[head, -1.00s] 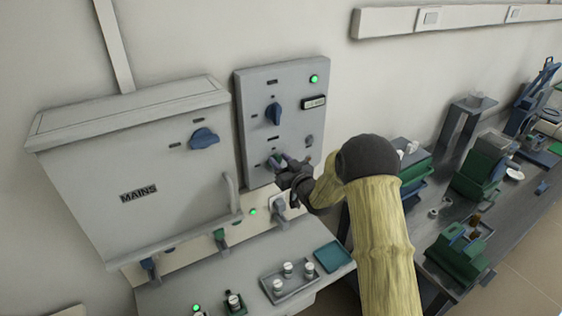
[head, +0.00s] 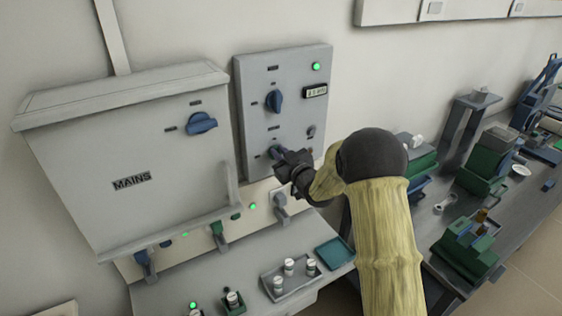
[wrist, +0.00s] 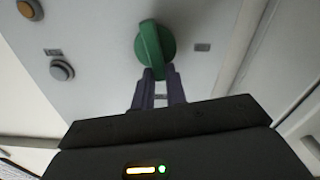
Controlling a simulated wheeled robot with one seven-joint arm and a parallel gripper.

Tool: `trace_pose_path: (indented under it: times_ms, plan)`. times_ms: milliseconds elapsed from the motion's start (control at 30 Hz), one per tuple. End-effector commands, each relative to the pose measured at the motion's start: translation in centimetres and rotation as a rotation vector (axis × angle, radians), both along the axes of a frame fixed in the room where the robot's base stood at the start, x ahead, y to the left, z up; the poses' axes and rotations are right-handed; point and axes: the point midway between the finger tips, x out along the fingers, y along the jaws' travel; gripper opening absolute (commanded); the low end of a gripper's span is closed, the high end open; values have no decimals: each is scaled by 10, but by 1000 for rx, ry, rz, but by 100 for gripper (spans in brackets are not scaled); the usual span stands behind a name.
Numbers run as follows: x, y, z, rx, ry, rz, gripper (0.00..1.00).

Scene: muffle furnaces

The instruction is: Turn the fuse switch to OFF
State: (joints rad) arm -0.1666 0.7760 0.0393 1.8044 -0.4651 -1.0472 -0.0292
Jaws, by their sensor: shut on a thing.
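A grey upright panel (head: 288,62) hangs on the wall right of the MAINS box. It carries a blue rotary switch (head: 274,101) in its middle and a lower knob (head: 276,153), partly hidden by my gripper (head: 286,165). In the wrist view a green rotary knob (wrist: 153,45) with a raised bar handle stands out from a pale panel face. My gripper (wrist: 160,82) is shut on the near end of that bar, one finger on each side. The bar lies nearly upright in that view, slightly tilted. The small labels beside it are too blurred to read.
The MAINS box (head: 110,125) with a blue switch (head: 201,123) stands left. Below are a row of small levers, a tray with white-topped jars (head: 290,284) and a teal tray (head: 334,252). A bench with green equipment (head: 480,172) is at right. A grey button (wrist: 62,70) sits beside the green knob.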

Motion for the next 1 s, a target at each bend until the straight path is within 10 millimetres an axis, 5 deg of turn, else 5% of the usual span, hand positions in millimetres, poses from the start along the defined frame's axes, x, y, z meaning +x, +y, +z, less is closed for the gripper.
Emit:
trace_pose_path:
  times_ms: [1000]
  plan:
    - [-10,15,-22,-716,-488,1,0]
